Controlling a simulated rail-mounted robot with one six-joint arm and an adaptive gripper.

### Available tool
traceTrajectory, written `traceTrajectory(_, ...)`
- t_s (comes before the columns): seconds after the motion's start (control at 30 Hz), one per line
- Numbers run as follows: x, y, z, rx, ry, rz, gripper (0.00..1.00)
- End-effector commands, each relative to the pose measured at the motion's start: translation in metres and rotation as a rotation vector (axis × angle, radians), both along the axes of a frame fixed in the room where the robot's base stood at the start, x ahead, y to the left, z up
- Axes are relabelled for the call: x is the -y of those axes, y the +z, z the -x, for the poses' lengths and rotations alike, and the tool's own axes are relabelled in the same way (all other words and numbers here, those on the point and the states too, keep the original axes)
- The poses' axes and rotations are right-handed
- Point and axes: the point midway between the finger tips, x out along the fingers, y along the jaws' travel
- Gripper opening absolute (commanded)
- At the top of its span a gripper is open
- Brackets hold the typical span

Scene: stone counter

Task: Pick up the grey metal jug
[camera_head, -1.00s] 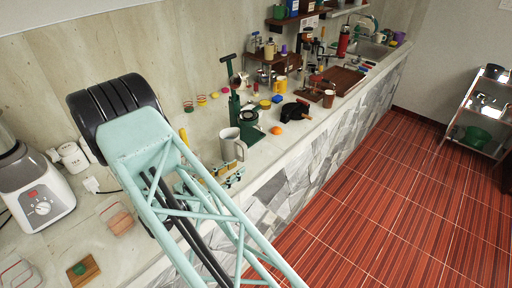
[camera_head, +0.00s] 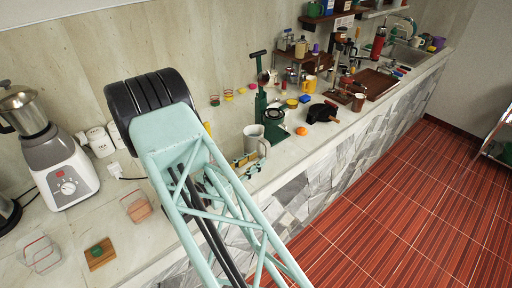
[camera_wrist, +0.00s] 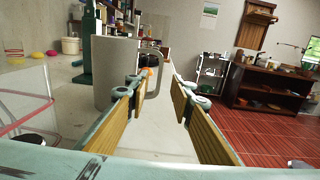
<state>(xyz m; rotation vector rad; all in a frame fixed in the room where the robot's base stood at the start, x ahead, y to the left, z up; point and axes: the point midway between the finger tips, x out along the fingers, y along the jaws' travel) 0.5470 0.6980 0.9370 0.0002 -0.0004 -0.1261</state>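The grey metal jug (camera_head: 252,141) stands upright on the stone counter, just beyond my gripper (camera_head: 243,165) in the head view. In the wrist view the jug (camera_wrist: 113,68) is ahead and left of centre, with its handle on the right side. My gripper (camera_wrist: 160,93) is open and empty, with wood-coloured pads on both fingers. The left finger overlaps the jug's lower right part in the picture; I cannot tell whether it touches. The handle shows in the gap between the fingers. My arm hides part of the gripper in the head view.
A green stand (camera_head: 265,110) is close behind the jug. A black pan (camera_head: 322,112) and an orange (camera_head: 301,131) lie to its right. A blender (camera_head: 60,165) stands at the left. A clear container (camera_wrist: 24,95) is at the wrist view's left edge.

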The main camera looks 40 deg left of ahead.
Motion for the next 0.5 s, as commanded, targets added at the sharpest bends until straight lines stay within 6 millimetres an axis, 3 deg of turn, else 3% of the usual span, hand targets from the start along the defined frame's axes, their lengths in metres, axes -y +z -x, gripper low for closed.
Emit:
traceTrajectory(0.2,0.002,0.0,-0.015,0.0,-0.001,0.0,0.22)
traceTrajectory(0.5,0.002,0.0,-0.017,0.0,-0.001,0.0,0.22)
